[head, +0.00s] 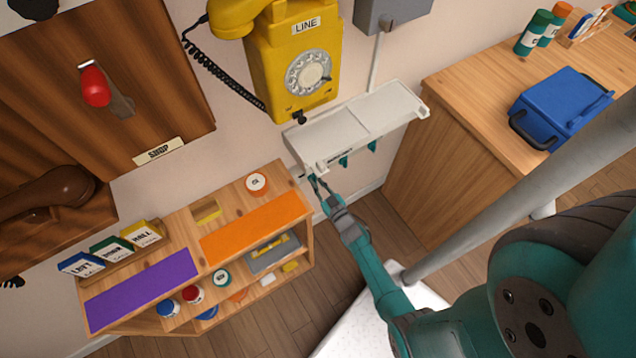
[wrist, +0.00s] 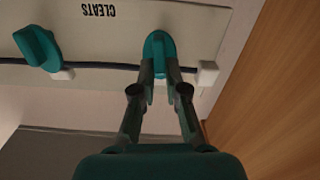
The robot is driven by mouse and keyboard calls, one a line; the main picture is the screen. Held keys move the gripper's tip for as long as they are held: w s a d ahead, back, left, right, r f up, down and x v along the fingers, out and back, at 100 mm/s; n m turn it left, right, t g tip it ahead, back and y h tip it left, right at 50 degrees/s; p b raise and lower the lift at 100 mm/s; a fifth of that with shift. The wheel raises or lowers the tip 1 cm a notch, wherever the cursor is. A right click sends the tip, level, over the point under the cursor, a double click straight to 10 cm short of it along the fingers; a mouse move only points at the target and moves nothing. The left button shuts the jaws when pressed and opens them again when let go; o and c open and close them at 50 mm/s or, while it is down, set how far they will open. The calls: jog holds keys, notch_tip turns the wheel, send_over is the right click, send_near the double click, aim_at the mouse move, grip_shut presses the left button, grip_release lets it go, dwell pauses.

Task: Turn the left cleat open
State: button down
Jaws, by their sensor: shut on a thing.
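The white cleat panel (head: 306,152) hangs under the yellow wall phone in the head view. The left cleat in the head view is mostly hidden by my gripper (head: 316,182). In the wrist view the panel's lettering is upside down, and this teal cleat (wrist: 159,46) is at upper middle. My gripper (wrist: 160,72) is shut on it, with one finger on each side. The cleat's handle points roughly up and down the picture. A dark cord (wrist: 112,67) runs along the panel past the cleat.
A second teal cleat (wrist: 38,48) sits at left in the wrist view, tilted. The head view also shows two teal cleats (head: 343,161) (head: 372,146) farther right. The wooden shelf (head: 230,205) stands left of my gripper and a wooden counter (head: 440,175) right.

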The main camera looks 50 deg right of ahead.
jog(key=n, duration=0.5)
jog(key=a+f+n, duration=0.1)
jog(key=n, duration=1)
jog(key=shift+w+a+f, duration=0.25)
jog(key=shift+a+f, duration=0.05)
jog(key=shift+f, duration=0.05)
jog(key=n, duration=0.2)
jog(key=f+n, duration=0.1)
jog(key=n, duration=0.2)
jog(key=shift+n, duration=0.3)
jog(key=shift+d, duration=0.1)
jog(key=c, duration=1.2)
grip_release()
jog(key=shift+s, duration=0.1)
jog(key=v, duration=1.2)
